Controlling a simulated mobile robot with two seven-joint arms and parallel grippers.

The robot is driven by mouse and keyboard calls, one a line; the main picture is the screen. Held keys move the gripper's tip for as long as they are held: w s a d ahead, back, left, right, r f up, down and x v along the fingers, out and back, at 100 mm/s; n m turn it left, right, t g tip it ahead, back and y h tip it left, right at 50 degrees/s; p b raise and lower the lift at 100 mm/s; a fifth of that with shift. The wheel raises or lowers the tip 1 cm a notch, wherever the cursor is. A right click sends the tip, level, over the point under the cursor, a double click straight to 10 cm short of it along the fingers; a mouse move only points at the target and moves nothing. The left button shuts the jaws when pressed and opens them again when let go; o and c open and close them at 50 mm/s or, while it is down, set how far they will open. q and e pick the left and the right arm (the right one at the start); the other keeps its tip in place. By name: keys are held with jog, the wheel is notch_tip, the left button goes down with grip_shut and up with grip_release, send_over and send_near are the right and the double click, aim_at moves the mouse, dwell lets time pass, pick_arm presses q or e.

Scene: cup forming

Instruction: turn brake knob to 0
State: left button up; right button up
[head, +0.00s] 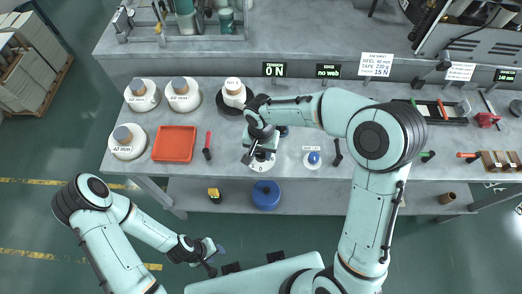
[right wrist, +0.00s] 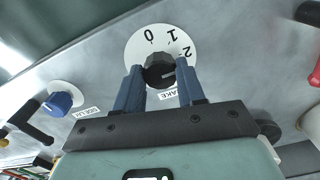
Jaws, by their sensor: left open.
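The brake knob (right wrist: 160,71) is black and stands on a round white dial (right wrist: 140,50) marked 0, 1 and 2. A white line on the knob points right in the right wrist view, nearest the 2 side and away from 0. My right gripper (right wrist: 160,78) has its two blue fingers on either side of the knob, with small gaps visible. In the head view my right gripper (head: 261,154) is over the dial (head: 265,167) and mostly hides the knob. My left gripper (head: 216,259) is open and empty, low in front of the bench.
A blue knob (head: 313,158) on a white plate sits right of the dial. A red tray (head: 174,144), white-based cylinders and a black-handled lever (head: 337,152) stand on the grey bench. A blue pot (head: 266,194) is on the lower shelf. Signs line the back.

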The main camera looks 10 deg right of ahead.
jog(key=shift+c, duration=1.4)
jog(key=n, duration=0.3)
jog(key=shift+n, duration=0.4)
jog(key=n, duration=0.4)
jog(key=shift+r+n, duration=0.1)
jog(key=shift+n, duration=0.2)
jog(key=n, duration=0.4)
jog(key=shift+n, duration=0.3)
pick_arm(q)
jog(key=shift+w+r+p, duration=0.45)
jog(key=shift+r, duration=0.15)
pick_arm(e)
jog(key=n, duration=0.4)
jog(key=shift+w+n, duration=0.1)
jog(key=shift+n, duration=0.3)
